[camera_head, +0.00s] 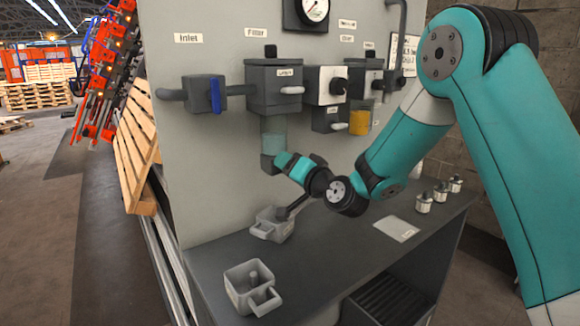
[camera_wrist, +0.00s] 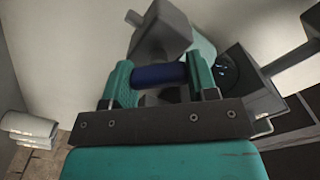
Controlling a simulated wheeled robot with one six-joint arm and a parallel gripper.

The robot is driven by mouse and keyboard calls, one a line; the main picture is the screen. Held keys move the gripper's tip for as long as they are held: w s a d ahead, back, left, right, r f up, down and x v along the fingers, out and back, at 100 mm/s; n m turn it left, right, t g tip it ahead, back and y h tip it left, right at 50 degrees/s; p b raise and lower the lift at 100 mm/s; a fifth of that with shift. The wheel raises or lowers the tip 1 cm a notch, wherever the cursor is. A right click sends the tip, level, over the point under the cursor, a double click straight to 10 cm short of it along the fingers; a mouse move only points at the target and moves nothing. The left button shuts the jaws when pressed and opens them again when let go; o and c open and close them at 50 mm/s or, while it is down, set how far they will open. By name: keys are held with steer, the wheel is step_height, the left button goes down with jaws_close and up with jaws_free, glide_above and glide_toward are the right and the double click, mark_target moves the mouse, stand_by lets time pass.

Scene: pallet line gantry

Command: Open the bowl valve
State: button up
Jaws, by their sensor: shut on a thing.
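My gripper (camera_head: 283,161) is at the foot of the clear filter bowl (camera_head: 273,133), which hangs under the dark filter body (camera_head: 274,88) on the panel. In the wrist view my gripper (camera_wrist: 160,82) has its two teal fingers shut on a dark blue handle (camera_wrist: 158,74). A grey block (camera_wrist: 160,35) lies just beyond the handle. I take the handle for the bowl valve's; in the head view my gripper hides it. I cannot tell how far it is turned.
The inlet valve with its blue lever (camera_head: 215,95) is left of the filter. A grey cup (camera_head: 274,225) stands on the bench below my gripper, and another cup (camera_head: 252,286) stands nearer the front. Several small bottles (camera_head: 440,193) stand at right. A white card (camera_head: 397,229) lies flat.

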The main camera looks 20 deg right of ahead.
steer(key=m+p, duration=0.1)
steer(key=m, duration=0.3)
steer(key=shift+d+m, duration=0.15)
steer(key=shift+m, duration=0.25)
steer(key=shift+f+m+p, duration=0.15)
steer(key=shift+m+p, duration=0.8)
steer(key=shift+m, duration=1.35)
steer(key=o, duration=0.9)
steer(key=shift+s+f, duration=0.1)
